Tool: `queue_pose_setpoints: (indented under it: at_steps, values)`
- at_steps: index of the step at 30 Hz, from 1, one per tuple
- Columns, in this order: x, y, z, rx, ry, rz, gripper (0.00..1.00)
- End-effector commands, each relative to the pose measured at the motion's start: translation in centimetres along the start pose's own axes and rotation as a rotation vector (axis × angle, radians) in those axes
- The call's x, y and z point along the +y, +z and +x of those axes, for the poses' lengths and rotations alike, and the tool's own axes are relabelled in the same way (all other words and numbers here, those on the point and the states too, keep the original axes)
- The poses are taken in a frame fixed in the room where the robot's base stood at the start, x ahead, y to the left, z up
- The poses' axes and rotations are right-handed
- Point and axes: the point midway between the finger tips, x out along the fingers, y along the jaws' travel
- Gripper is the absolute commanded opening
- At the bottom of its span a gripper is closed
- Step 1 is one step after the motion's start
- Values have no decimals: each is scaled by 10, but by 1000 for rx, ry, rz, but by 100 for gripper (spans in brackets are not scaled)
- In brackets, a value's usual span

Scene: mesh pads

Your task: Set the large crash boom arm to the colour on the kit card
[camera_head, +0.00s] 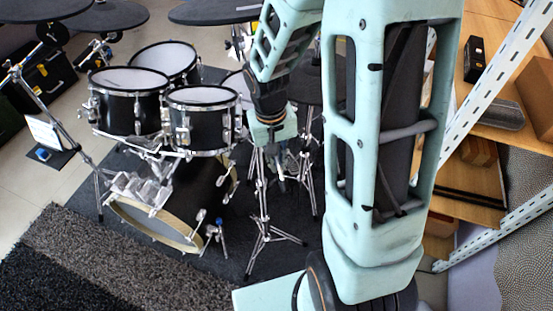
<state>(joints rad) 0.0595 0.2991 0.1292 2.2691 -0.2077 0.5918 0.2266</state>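A black drum kit with pale mesh pads (204,95) stands on a dark mat. A cymbal stand at the left has a slanting upper arm (27,50); I cannot tell whether this is the large crash boom arm. Dark cymbal pads show at the top, including one at the top centre (213,11). A white card (45,132) stands at the left near the stand; its markings are too small to read. My gripper (281,178) points down beside the kit's right-hand stands.
A blue item (42,154) lies on a small dark pad at the left. A wooden shelf (471,185) with white perforated posts (500,75) is at the right. My arm hides part of the kit. A dark rug (110,265) lies in front.

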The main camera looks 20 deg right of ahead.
Motion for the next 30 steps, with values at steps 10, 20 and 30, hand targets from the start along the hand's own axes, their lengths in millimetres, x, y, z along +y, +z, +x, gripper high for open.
queue_pose_setpoints:
  at_steps: [10,20,30]
  values:
    - [0,-1,-1,1,0,0,26]
    - [1,-2,-22,6,1,0,26]
    - [0,-2,-92,7,1,-1,26]
